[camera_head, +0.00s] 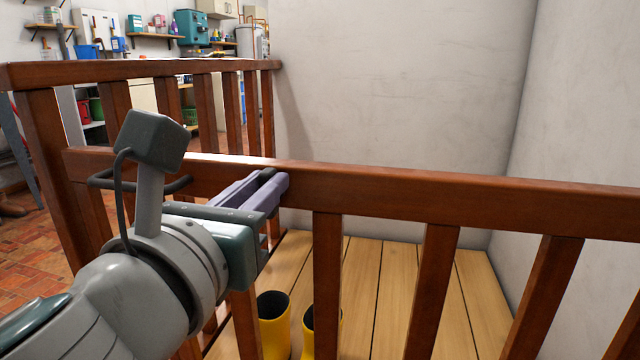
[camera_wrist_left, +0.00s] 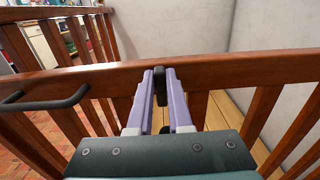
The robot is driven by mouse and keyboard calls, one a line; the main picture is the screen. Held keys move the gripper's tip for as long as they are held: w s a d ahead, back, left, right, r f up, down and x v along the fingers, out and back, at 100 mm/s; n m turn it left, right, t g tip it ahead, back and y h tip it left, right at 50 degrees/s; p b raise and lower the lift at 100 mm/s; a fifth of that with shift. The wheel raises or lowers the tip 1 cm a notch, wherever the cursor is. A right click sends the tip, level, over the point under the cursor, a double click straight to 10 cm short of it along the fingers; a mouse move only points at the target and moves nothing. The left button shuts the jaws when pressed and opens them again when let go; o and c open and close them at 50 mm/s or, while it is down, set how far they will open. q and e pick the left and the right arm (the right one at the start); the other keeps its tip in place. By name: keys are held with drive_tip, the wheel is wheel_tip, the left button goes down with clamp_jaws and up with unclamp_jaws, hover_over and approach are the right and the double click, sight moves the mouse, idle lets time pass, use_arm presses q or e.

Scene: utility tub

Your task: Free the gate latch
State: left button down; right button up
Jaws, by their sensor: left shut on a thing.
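The brown wooden gate (camera_head: 420,202) crosses the view, with a thick top rail and slats below. My left gripper (camera_head: 272,180) reaches over from the near side to the top rail, its two purple fingers shut on the gate latch. The latch is a small dark upright piece at the rail; in the left wrist view the latch (camera_wrist_left: 159,84) shows between the fingers. In the head view the fingers mostly hide it. A black bar handle (camera_wrist_left: 45,101) is fixed to the gate left of the gripper. My right gripper is in neither view.
A brown side railing (camera_head: 150,69) runs back on the left. Yellow boots (camera_head: 274,326) stand on the plank floor (camera_head: 385,290) beyond the gate. Pale walls (camera_head: 400,90) close the back and right. Shelves and a teal box (camera_head: 190,27) are far behind.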

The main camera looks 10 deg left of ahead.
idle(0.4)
use_arm(q)
drive_tip(key=shift+d+f+m+p, duration=0.2)
drive_tip(key=shift+m+p, duration=1.4)
drive_tip(key=shift+m, duration=1.35)
drive_tip(key=shift+d+f+m+p, duration=0.25)
drive_tip(key=shift+m+p, duration=1.35)
drive_tip(key=shift+m, duration=1.4)
drive_tip(key=shift+d+f+m+p, duration=0.2)
drive_tip(key=shift+m+p, duration=1.4)
drive_tip(key=shift+m, duration=1.35)
drive_tip(key=c, duration=0.8)
unclamp_jaws()
drive_tip(key=shift+c, duration=0.2)
drive_tip(key=s+p, duration=0.2)
drive_tip(key=s, duration=0.8)
drive_tip(key=shift+a, duration=0.15)
